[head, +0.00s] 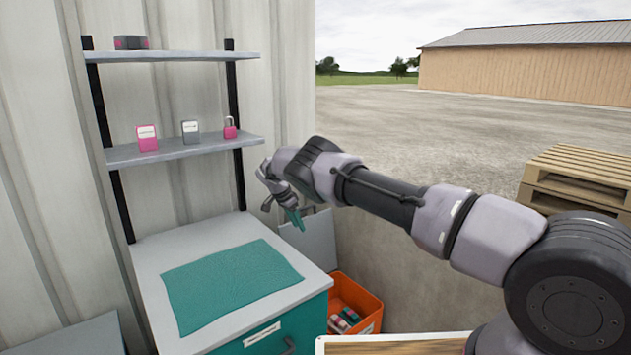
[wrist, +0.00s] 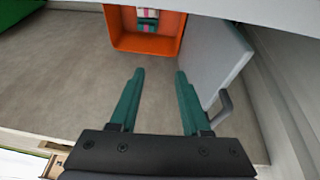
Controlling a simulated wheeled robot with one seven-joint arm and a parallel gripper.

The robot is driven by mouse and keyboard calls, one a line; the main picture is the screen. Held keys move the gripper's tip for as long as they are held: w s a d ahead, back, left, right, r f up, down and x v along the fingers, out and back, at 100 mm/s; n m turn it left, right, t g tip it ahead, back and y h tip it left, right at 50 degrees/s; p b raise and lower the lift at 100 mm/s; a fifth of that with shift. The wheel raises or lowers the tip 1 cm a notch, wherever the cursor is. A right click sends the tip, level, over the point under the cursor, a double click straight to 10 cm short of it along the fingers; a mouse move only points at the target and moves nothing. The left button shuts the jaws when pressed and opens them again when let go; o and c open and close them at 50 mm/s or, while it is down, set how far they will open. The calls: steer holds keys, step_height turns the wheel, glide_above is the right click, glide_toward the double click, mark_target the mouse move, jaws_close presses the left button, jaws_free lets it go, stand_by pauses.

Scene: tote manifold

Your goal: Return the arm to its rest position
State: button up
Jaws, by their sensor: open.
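My arm reaches from the right of the head view toward the shelf unit, with its elbow bent. My gripper (head: 294,218) hangs in the air to the right of the cabinet, below the lower shelf and above the orange tote. In the wrist view its two green fingers (wrist: 160,74) are apart with nothing between them.
A teal-and-white cabinet (head: 190,246) with a green mat (head: 232,284) stands in front. A lower shelf (head: 180,150) bears small pink and grey items; an upper shelf (head: 180,56) holds a dark one. A grey panel (head: 321,238) stands by the tote. Wooden pallets (head: 580,165) are at right.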

steer(key=w+d+r+y, duration=0.1)
steer(key=d+r, duration=0.6)
steer(key=r, duration=0.4)
steer(key=w+d+r+y, duration=0.1)
steer(key=d+r+y, duration=0.1)
steer(key=d+r, duration=0.75)
steer(key=s+d+r+y, duration=0.1)
steer(key=s+d+r, duration=0.35)
steer(key=r, duration=0.35)
steer(key=s+d+r+n+t+y, duration=0.1)
steer(key=s+d+r, duration=0.2)
steer(key=s+r, duration=0.4)
steer(key=s+d+r+y, duration=0.1)
steer(key=s+d+r, duration=0.35)
steer(key=r, duration=0.35)
steer(key=s+d+r+n+t, duration=0.1)
steer(key=s+r+n, duration=0.15)
steer(key=s, duration=0.85)
steer(key=s+d+r+n+t, duration=0.1)
steer(key=s+d+r+t, duration=0.15)
steer(key=s, duration=0.85)
steer(key=s+f+n, duration=0.1)
steer(key=s+f, duration=0.2)
steer(key=s, duration=0.7)
steer(key=shift+a+f+n+t, duration=0.15)
steer(key=shift+a+n+t, duration=0.15)
steer(key=shift+n+t, duration=0.05)
